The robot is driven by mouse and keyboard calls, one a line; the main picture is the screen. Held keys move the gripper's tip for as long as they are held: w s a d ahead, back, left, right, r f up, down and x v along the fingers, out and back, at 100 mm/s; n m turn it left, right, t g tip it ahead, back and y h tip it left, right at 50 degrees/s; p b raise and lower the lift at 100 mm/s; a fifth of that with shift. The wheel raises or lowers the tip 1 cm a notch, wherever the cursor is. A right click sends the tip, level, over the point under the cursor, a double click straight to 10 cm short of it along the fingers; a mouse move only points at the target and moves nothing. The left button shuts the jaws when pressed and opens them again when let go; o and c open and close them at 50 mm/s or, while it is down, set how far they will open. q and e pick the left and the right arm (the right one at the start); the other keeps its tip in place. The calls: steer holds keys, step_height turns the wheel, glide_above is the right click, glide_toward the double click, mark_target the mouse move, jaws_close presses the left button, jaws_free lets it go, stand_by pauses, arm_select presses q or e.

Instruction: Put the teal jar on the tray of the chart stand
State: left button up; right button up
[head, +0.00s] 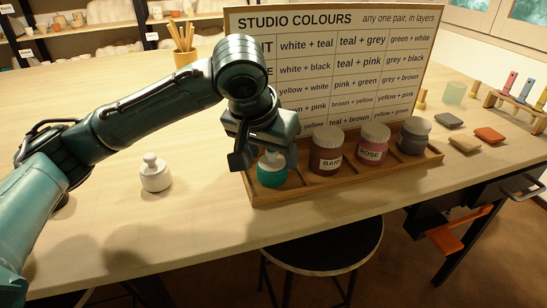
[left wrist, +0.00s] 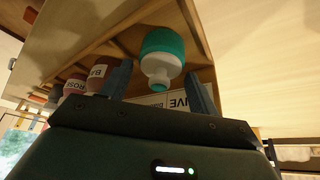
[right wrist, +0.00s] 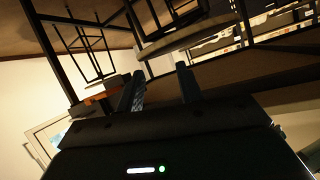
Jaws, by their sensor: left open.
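The teal jar (head: 272,174), with a white knobbed lid, stands upright in the leftmost compartment of the wooden tray (head: 350,183) of the chart stand (head: 330,65). My left gripper (head: 262,155) is open just above it, partly hiding the lid. In the left wrist view, the jar (left wrist: 163,45) sits beyond and between the spread fingertips (left wrist: 158,75), with the lid knob towards me; I see no grip on it. My right gripper (right wrist: 160,80) is open and empty in the right wrist view, facing stools below the table; it does not show in the head view.
Jars labelled BARK (head: 326,155) and ROSE (head: 372,146) and a grey jar (head: 414,138) fill the other compartments. A white jar (head: 155,174) stands on the table to the left. A pot of sticks (head: 184,52) is behind.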

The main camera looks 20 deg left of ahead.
arm_select(q)
steer(key=p+v, duration=0.1)
steer(key=v, duration=0.7)
steer(key=shift+s+r, duration=0.15)
steer(key=shift+r, duration=0.2)
arm_select(e)
steer(key=shift+w+a+f+g, duration=0.1)
steer(key=shift+w+a+g, duration=0.15)
steer(key=shift+w+g, duration=0.05)
arm_select(q)
steer(key=shift+a, duration=0.1)
